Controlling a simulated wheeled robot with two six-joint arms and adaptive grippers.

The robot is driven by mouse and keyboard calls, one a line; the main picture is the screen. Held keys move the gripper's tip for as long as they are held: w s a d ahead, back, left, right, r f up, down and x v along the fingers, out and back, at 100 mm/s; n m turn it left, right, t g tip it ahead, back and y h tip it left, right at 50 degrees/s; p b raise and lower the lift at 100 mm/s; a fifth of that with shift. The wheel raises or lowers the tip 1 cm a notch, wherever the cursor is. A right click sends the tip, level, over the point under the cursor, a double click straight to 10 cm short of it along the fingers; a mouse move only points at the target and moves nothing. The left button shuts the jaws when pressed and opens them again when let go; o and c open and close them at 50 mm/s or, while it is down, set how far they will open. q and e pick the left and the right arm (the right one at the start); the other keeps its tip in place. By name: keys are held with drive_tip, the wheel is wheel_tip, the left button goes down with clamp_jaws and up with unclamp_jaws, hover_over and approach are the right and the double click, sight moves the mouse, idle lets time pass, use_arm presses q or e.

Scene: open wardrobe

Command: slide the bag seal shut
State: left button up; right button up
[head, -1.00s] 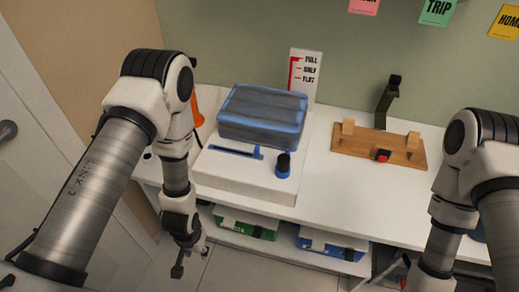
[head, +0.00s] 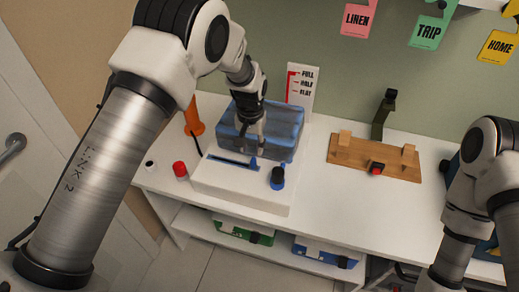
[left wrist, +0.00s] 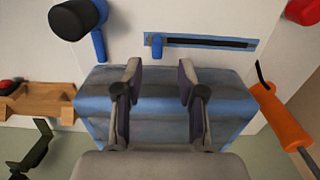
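The blue, see-through bag (head: 285,130) lies on a white stand, with dark folded contents inside. The blue seal slider (head: 253,163) sits at the right end of a dark slot in a blue strip (head: 225,159) along the bag's front. In the left wrist view the slider (left wrist: 157,46) is at the strip's left end. My left gripper (head: 251,140) points down over the bag, behind the strip. In the left wrist view its two fingers (left wrist: 160,75) are apart with nothing between them; contact with the bag cannot be told. My right gripper is out of view.
A black-topped blue knob (head: 278,177) stands right of the slider. A red-capped piece (head: 180,170) and an orange tool (head: 194,118) are at left. A wooden rack (head: 375,157) with a red button is at right. The bench between is clear.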

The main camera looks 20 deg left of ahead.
sight(253, 159)
use_arm(q)
drive_tip(key=shift+w+d+r, duration=0.25)
drive_tip(key=shift+w+r, duration=0.1)
drive_tip(key=shift+r, duration=0.15)
drive_tip(key=shift+s+f, duration=0.2)
wheel_tip(253, 159, down, 7)
drive_tip(key=shift+p, duration=0.7)
drive_tip(key=shift+s, duration=0.15)
drive_tip(key=shift+r, duration=0.1)
drive_tip(key=shift+c, duration=0.3)
drive_tip(key=shift+a, duration=0.1)
clamp_jaws()
